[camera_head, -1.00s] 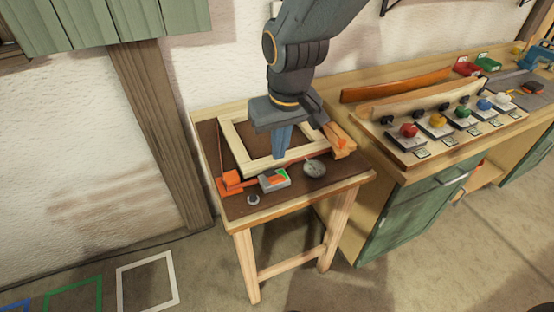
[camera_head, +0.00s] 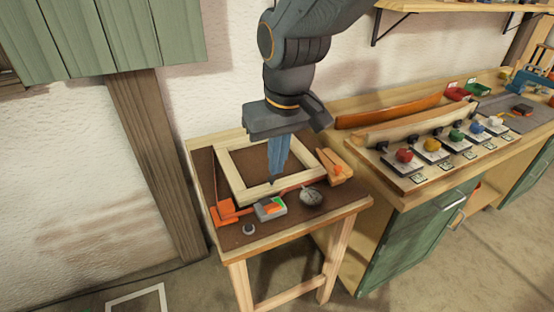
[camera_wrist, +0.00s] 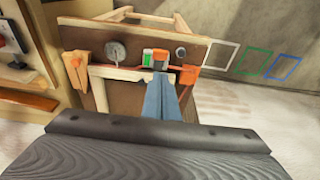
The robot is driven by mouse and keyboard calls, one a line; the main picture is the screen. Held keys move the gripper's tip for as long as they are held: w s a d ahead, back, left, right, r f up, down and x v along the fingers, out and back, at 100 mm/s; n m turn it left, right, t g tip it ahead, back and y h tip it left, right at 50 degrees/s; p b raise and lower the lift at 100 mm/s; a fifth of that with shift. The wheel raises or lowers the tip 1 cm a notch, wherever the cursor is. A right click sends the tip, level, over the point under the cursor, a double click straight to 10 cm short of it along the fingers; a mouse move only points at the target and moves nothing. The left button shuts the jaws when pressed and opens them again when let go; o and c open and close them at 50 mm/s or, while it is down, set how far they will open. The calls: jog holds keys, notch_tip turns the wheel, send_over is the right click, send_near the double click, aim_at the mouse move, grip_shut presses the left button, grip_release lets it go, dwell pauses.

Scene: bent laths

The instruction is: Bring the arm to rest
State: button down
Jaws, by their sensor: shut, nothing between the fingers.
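My gripper (camera_head: 273,182) hangs pointing down over the small wooden table (camera_head: 262,242). Its blue fingers are shut with nothing between them. In the head view they overlap the pale wooden frame (camera_head: 228,171) lying on the dark table top; I cannot tell the exact gap. My gripper also shows in the wrist view (camera_wrist: 160,78), where the closed fingers point toward the frame's near bar and the grey box. The upper arm rises out of the top of the head view.
At right, a workbench (camera_head: 425,187) holds bent laths (camera_head: 405,128) and several coloured knobs.

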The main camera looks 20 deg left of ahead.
dwell(0.3)
jog(key=d+f+m, duration=0.2)
jog(key=d+f, duration=0.1)
jog(key=d, duration=0.7)
jog(key=d+f+m+h+b, duration=0.1)
jog(key=d+f+m, duration=0.2)
jog(key=d, duration=0.8)
jog(key=s+d+f+m, duration=0.1)
jog(key=d+f+m, duration=0.2)
jog(key=d, duration=0.8)
jog(key=shift+d+f+h, duration=0.15)
jog(key=shift+f+h, duration=0.15)
jog(key=shift+f, duration=0.25)
